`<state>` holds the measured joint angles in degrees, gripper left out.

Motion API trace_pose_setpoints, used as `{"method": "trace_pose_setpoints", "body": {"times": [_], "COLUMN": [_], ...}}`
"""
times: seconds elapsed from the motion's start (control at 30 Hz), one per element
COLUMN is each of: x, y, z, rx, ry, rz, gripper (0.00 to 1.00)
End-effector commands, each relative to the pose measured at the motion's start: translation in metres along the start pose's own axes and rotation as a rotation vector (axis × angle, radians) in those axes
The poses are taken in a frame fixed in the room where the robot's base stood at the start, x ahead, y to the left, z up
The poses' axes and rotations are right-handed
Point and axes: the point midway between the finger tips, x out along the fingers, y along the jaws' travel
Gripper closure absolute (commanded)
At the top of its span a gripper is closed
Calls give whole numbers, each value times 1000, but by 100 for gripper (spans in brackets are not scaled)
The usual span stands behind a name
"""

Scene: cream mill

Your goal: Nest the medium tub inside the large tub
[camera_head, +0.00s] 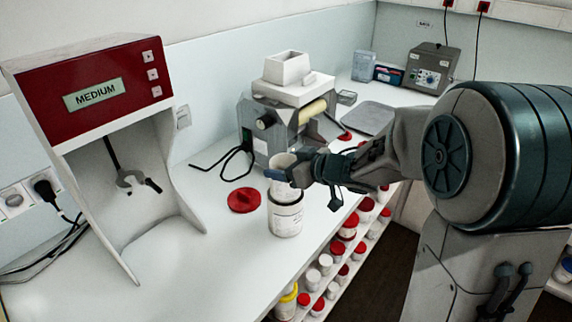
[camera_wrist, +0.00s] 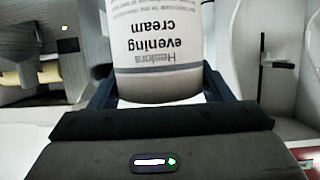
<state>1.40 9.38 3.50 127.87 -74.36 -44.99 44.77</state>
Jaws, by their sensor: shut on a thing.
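My gripper (camera_head: 290,173) is shut on the medium tub (camera_head: 284,188), a white open tub. The tub shows upside down in the wrist view (camera_wrist: 160,50), with "evening cream" on its label and a dark finger on each side. In the head view, the large tub (camera_head: 286,217), white with a printed label, stands upright on the bench directly below the held tub. The held tub's lower end overlaps the large tub's mouth in the picture. I cannot tell whether it is inside or just above. My gripper hides part of the held tub.
A red lid (camera_head: 244,200) lies left of the tubs. A red-topped machine marked MEDIUM (camera_head: 96,95) stands at the left. A grey mill (camera_head: 283,110) with a loose black cable is behind. Shelves of small red-lidded and white jars (camera_head: 347,228) run below the bench's right edge.

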Motion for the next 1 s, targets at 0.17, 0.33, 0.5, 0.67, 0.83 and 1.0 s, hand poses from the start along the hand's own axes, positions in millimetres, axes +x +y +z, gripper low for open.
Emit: {"method": "trace_pose_setpoints", "body": {"times": [0.17,0.33,0.5,0.67,0.83,1.0], "x": [1,3,4,5,5,5], "y": [0,0,0,0,0,0], "z": [2,6,10,11,11,11], "rx": [0,0,1,0,0,0], "ry": [0,0,0,0,0,0], "rz": [0,0,0,0,0,0], "gripper": [61,61,61,61,61,3]}}
